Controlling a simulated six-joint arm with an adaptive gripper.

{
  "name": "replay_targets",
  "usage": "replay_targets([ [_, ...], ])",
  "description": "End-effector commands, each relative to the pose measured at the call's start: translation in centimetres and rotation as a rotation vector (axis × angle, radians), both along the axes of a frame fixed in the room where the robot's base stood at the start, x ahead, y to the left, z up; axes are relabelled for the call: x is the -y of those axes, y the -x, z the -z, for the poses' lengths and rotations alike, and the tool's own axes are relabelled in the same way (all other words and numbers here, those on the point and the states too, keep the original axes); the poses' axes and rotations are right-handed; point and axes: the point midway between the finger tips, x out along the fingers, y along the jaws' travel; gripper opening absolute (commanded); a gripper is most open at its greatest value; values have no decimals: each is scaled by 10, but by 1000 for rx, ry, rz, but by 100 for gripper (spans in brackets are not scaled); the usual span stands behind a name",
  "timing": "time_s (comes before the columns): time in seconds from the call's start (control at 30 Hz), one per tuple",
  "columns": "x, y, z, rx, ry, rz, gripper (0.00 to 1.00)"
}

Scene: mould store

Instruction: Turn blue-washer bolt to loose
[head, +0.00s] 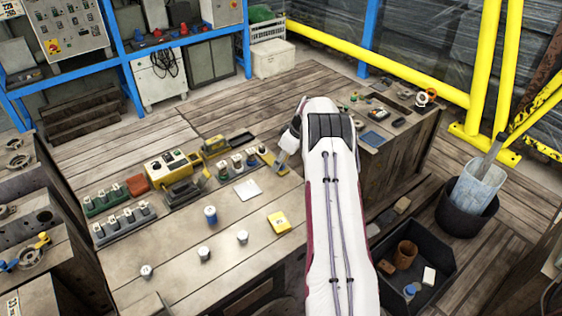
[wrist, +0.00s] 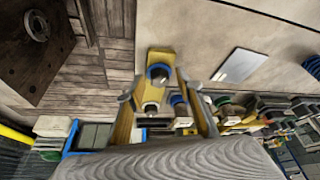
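In the wrist view, a bolt with a blue washer (wrist: 159,73) stands on a yellow plate (wrist: 160,54). A second bolt with a pale head (wrist: 151,107) sits nearer to the camera on the same yellow piece. My gripper (wrist: 161,92) is open, its two fingers apart on either side of the bolts. I cannot tell whether a finger touches either bolt. In the head view, the yellow plate (head: 268,156) lies on the bench, with my gripper (head: 283,160) at its right end. The blue washer cannot be made out there.
Racks of small pale-topped parts (head: 124,222) and a yellow box with buttons (head: 172,166) stand on the bench to the left. A blue-banded jar (head: 210,215), a white card (head: 247,189) and a yellow block (head: 279,222) lie nearer. A dark bin (head: 447,262) is on the floor.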

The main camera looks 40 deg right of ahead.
Motion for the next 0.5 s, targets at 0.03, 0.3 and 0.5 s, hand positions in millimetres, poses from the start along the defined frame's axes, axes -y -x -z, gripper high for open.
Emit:
replay_targets([
  [0.03,0,0,-1,0,0,0,36],
  [0.3,3,5,-16,1,0,0,36],
  [0.5,6,13,-35,2,1,1,36],
])
